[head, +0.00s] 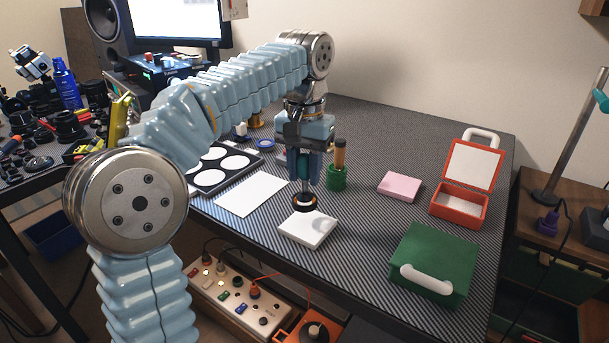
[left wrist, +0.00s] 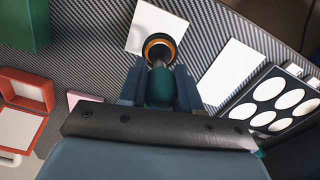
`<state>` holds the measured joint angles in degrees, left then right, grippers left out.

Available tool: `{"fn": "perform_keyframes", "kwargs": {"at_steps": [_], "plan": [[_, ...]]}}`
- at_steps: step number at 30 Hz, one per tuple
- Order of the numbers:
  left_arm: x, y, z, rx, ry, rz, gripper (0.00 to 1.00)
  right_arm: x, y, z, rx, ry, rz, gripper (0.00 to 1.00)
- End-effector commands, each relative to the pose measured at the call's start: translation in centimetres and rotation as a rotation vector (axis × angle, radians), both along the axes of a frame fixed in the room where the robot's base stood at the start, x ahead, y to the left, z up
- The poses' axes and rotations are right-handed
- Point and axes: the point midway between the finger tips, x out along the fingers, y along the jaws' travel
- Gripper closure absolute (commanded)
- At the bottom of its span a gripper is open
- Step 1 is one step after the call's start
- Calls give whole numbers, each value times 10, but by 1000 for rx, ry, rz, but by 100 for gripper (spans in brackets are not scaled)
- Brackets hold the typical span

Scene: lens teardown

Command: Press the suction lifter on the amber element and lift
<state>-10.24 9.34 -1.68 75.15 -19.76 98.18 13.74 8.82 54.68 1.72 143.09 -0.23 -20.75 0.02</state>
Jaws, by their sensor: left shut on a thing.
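My left gripper (head: 304,172) is shut on the green handle of the suction lifter, which points down. The green handle also shows between the fingers in the left wrist view (left wrist: 160,88). At the lifter's lower end is a round black piece with an amber-orange rim (head: 304,203), which I take for the amber element; it shows as a ring in the left wrist view (left wrist: 160,46). It is at the back part of a white square pad (head: 309,232). I cannot tell whether it touches the pad. My right gripper is not in view.
A green holder with an amber-brown cylinder (head: 337,180) stands just right of the gripper. A white sheet (head: 252,194) and a dark tray with white discs (head: 196,180) lie left. A pink block (head: 400,186), an open red box (head: 460,206) and a green case (head: 433,262) stand right.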

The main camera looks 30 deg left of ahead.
Motion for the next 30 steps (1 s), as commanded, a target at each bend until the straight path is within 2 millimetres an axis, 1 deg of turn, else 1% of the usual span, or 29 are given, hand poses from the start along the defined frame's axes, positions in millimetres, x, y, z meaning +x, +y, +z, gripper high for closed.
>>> {"fn": "perform_keyframes", "kwargs": {"at_steps": [24, 30], "plan": [[1, 0, 57, -1, -3, -1, 94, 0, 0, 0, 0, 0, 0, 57], [0, 0, 64, -1, -2, -1, 94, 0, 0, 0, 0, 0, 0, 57]]}}
